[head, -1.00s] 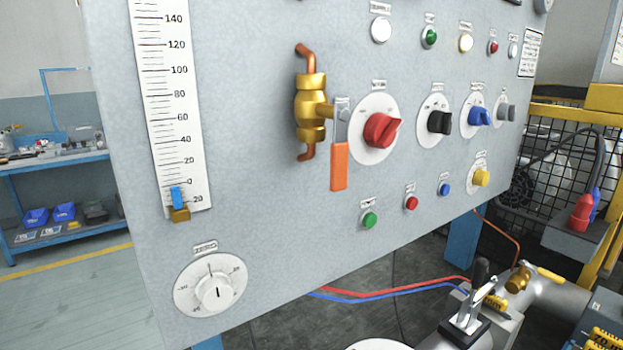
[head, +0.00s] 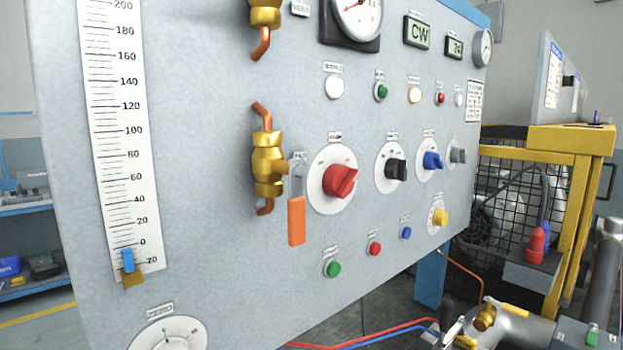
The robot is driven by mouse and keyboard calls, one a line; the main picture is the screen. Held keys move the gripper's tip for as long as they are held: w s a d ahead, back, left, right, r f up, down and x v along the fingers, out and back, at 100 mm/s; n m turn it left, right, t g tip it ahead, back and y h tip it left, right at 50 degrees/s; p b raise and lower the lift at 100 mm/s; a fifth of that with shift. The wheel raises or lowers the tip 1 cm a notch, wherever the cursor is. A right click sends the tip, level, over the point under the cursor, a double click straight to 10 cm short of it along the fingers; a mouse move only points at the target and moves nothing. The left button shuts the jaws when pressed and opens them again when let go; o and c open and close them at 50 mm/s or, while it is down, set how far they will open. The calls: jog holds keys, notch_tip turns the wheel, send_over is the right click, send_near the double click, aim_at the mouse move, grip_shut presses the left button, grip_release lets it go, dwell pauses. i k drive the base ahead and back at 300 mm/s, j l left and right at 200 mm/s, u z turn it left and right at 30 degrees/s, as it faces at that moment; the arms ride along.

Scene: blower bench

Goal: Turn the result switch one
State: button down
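A grey panel (head: 210,100) carries a row of rotary switches on round white plates. A large red switch (head: 340,180) is at the left of the row, with its grip tilted. To its right are a black switch (head: 396,169), a blue switch (head: 432,160) and a grey switch (head: 458,156). A yellow knob (head: 440,217) sits below the blue and grey switches. Their labels are too small to read, so I cannot tell which is the result switch. My gripper is not in view.
A brass valve (head: 268,163) with an orange handle (head: 296,221) stands out left of the red switch. Green (head: 333,268), red (head: 375,249) and blue (head: 405,232) buttons sit below. A yellow-framed cage (head: 571,180) stands at right; hoses and pipes lie at lower right.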

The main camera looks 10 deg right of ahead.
aim_at(567, 80)
jog(key=l, duration=0.25)
jog(key=l+z, duration=0.2)
jog(key=z, duration=0.2)
jog(key=j+z, duration=0.2)
jog(key=z, duration=0.15)
jog(key=k+j+z, duration=0.1)
jog(key=z, duration=0.3)
jog(key=j, duration=0.1)
